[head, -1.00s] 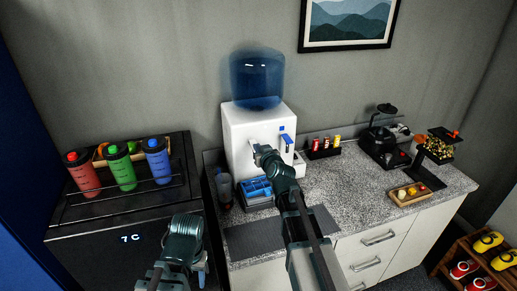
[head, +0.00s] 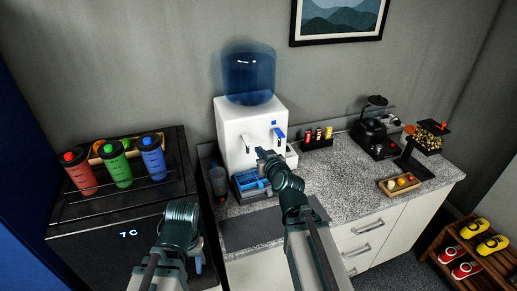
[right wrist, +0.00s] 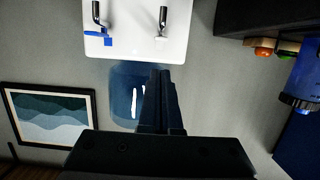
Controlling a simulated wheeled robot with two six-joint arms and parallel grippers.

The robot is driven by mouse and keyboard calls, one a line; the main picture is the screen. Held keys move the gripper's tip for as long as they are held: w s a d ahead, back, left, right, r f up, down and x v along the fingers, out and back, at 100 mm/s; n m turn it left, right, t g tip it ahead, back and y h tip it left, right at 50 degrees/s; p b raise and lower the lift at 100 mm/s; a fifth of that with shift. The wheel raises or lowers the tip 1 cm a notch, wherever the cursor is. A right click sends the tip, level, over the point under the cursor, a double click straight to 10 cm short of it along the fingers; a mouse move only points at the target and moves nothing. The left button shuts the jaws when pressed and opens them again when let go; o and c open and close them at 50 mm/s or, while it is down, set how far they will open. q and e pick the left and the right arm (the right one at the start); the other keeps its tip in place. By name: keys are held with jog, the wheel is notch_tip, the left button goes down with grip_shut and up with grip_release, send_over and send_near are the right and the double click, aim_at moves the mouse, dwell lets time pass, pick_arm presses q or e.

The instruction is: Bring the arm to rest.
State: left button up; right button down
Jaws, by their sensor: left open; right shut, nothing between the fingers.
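My right arm reaches up from the bottom of the head view. Its gripper (head: 264,157) is shut and empty, in front of the white water dispenser (head: 232,140), just below its taps. In the right wrist view its fingers (right wrist: 160,105) are together with nothing between them, and the dispenser (right wrist: 135,45) appears upside down; I cannot tell whether they touch it. My left arm is at the lower left, in front of the black cooler. Its gripper (head: 198,262) is open, mostly hidden behind its wrist, and holds nothing that I can see.
The black cooler (head: 120,215) carries red, green and blue bottles. A small tray (head: 403,185) and a black appliance (head: 374,135) are at right. The counter's middle (head: 340,180) is clear.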

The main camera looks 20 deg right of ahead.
jog(key=s+a+f+n+g+y+b, duration=0.2)
jog(key=s+a+f+g, duration=0.1)
jog(key=a+f, duration=0.4)
jog(key=s+a+f+n+g+y+b, duration=0.1)
jog(key=s+a+f+g, duration=0.3)
jog(key=a+f, duration=0.25)
jog(key=s+a+f+g+h+b, duration=0.1)
jog(key=s+f+g, duration=0.3)
jog(key=s, duration=0.4)
jog(key=s+a+f+g+h+b, duration=0.1)
jog(key=s+f+g+h, duration=0.3)
jog(key=s, duration=0.4)
jog(key=shift+s+a+f+g+b, duration=0.3)
jog(key=shift+s+a+f+b, duration=0.1)
jog(key=shift+f+b, duration=0.2)
